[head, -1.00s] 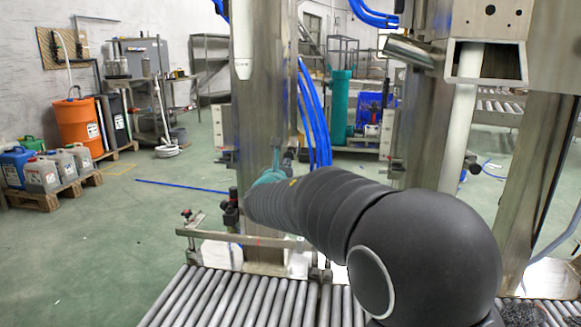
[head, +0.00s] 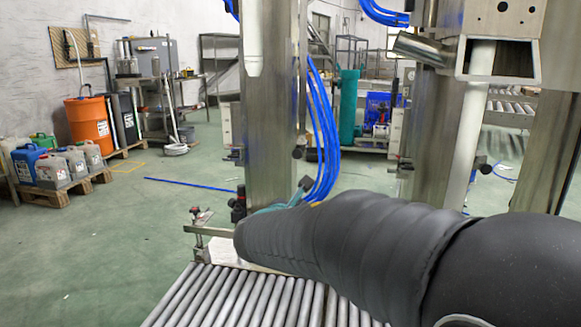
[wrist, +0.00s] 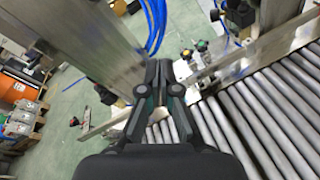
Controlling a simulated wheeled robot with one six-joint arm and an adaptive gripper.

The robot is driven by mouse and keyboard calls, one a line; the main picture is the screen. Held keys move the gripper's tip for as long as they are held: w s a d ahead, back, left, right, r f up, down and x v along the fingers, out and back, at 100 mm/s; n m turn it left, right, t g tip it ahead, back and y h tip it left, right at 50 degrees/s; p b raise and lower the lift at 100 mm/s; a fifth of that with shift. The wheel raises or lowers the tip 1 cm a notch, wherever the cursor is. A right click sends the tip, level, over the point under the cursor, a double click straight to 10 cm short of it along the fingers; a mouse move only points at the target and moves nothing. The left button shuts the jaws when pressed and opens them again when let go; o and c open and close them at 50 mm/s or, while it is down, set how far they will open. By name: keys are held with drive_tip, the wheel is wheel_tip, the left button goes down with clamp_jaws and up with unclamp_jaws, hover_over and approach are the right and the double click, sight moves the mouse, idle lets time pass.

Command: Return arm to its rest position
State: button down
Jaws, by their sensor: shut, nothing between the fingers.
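My arm, in a dark padded sleeve, reaches across the lower right of the head view over the roller conveyor (head: 240,295). My gripper (wrist: 159,68) shows in the middle of the wrist view, its two dark fingers together with nothing between them. In the head view only a small teal part near the arm's end shows; the fingertips are mostly hidden behind the arm. In the wrist view the conveyor rollers (wrist: 255,115) lie below and right of my gripper, apart from it as far as I can tell.
A steel column (head: 270,120) with blue hoses (head: 322,130) stands close beyond my arm. A metal guide rail with knobs (head: 200,222) borders the conveyor. An orange drum (head: 88,122) and several jerrycans (head: 55,168) stand at left. Green floor (head: 120,235) at left is open.

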drive_tip(key=s+d+f+m+g+y+p, duration=0.1)
drive_tip(key=s+d+f+m+g, duration=0.25)
drive_tip(key=s+m, duration=0.3)
drive_tip(key=s+d+f+m+g, duration=0.35)
drive_tip(key=s+m, duration=0.25)
drive_tip(key=s, duration=0.2)
drive_tip(key=s+d+f+m+g+y+p, duration=0.1)
drive_tip(key=s+d+f+m+g, duration=0.25)
drive_tip(key=s+m, duration=0.35)
drive_tip(key=s+d+r+m+t+y+p, duration=0.1)
drive_tip(key=s+r+m, duration=0.1)
drive_tip(key=s, duration=0.4)
drive_tip(key=s+d+r+m+y, duration=0.2)
drive_tip(key=s+r+m, duration=0.1)
drive_tip(key=s+m, duration=0.2)
drive_tip(key=shift+s+d+t+p, duration=0.25)
drive_tip(key=shift+s+t+p, duration=0.1)
drive_tip(key=shift+s, duration=0.25)
